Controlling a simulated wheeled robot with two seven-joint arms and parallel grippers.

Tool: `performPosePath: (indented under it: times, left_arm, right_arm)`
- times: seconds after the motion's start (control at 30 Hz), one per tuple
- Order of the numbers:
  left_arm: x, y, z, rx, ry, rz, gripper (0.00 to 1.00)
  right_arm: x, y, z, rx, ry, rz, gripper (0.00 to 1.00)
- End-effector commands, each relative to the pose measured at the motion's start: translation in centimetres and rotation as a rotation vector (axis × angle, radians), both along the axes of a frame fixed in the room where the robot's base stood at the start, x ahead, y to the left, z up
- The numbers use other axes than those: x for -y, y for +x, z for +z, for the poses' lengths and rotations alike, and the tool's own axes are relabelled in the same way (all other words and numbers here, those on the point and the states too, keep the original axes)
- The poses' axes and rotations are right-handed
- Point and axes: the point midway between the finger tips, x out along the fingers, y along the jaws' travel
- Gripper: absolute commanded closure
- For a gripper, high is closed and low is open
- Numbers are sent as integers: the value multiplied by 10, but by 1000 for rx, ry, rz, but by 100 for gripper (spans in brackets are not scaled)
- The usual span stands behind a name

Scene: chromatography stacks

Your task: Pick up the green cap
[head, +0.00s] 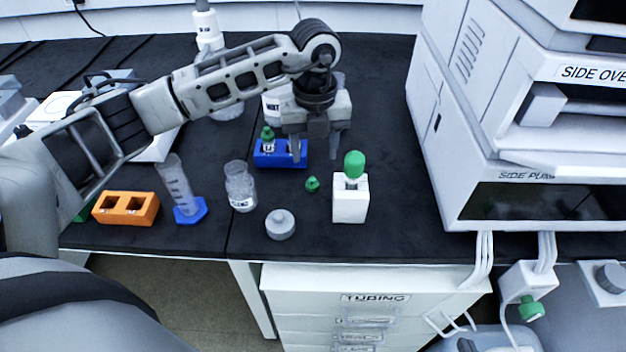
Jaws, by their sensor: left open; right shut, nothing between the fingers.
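A small loose green cap (312,184) lies on the black bench top, left of a white block (350,205). A larger green-topped vial (354,164) stands upright in that block. My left gripper (315,157) points down with its two fingers apart and nothing seen between them. In the picture its fingertips are just above and behind the loose cap, not touching it. My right gripper is not in view.
A blue rack (281,158) holding a green-capped vial is left of my gripper. A clear bottle (240,188), grey round lid (280,224), graduated cylinder (178,185) and orange rack (125,208) stand leftward. White stacked instruments (500,190) block the right.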

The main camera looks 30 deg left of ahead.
Motion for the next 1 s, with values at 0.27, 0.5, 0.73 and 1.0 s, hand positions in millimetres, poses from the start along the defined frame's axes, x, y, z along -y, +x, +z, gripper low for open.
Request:
performPosePath:
  times: [0.27,0.5,0.73,1.0]
  left_arm:
    - [0,0,-25,-1,-1,-1,50]
    - [-3,-6,-58,-3,0,0,50]
    - [-2,-5,-76,1,0,-1,50]
    - [-2,-5,-75,1,-1,-1,75]
  right_arm:
    - [0,0,0,-1,0,0,100]
    - [0,0,4,-2,-6,1,100]
    - [0,0,1,-5,-8,2,100]
    - [0,1,2,-2,-8,2,100]
